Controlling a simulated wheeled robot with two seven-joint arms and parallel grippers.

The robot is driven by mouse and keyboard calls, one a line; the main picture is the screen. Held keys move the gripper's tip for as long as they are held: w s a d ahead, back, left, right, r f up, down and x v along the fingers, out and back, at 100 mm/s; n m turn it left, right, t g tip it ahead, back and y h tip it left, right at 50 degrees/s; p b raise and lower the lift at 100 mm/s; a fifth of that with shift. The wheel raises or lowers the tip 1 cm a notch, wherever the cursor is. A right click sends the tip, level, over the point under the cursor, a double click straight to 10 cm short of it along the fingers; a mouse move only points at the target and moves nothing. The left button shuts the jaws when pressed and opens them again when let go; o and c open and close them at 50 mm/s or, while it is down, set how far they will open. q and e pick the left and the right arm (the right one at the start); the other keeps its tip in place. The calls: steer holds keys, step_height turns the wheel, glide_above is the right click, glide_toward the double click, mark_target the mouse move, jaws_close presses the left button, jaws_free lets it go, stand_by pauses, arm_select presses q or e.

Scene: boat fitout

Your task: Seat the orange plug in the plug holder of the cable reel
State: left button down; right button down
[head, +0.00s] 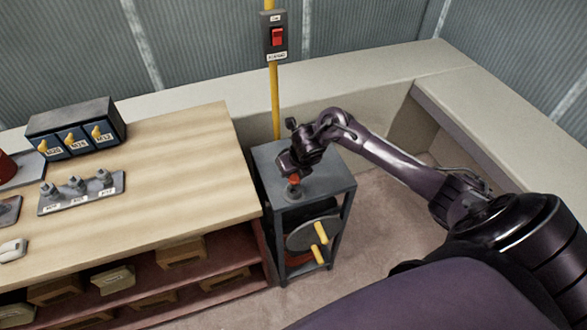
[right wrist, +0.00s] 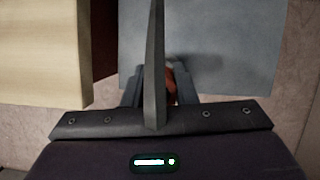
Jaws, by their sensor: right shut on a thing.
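The cable reel (head: 318,234) hangs in a dark grey stand (head: 328,184) beside the workbench, with yellow handles on its side. The plug holder (head: 293,191) is a small round dark piece on the stand's top. My right gripper (head: 294,175) is over the stand top, shut on the orange plug (head: 294,181), which sits directly above or at the holder. Whether the plug is in the holder or just over it, I cannot tell. In the right wrist view the plug (right wrist: 171,82) shows between the fingers, partly hidden by a dark bar. My left gripper is not in view.
A yellow pole with a red switch (head: 277,37) rises behind the stand. Carpeted floor is clear to the right.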

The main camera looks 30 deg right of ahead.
steer(key=shift+f+b, duration=2.1)
steer(key=shift+f, duration=0.05)
stand_by(0.7)
steer(key=c, duration=1.1)
jaws_free()
steer(key=v, duration=0.8)
steer(key=shift+f, duration=0.1)
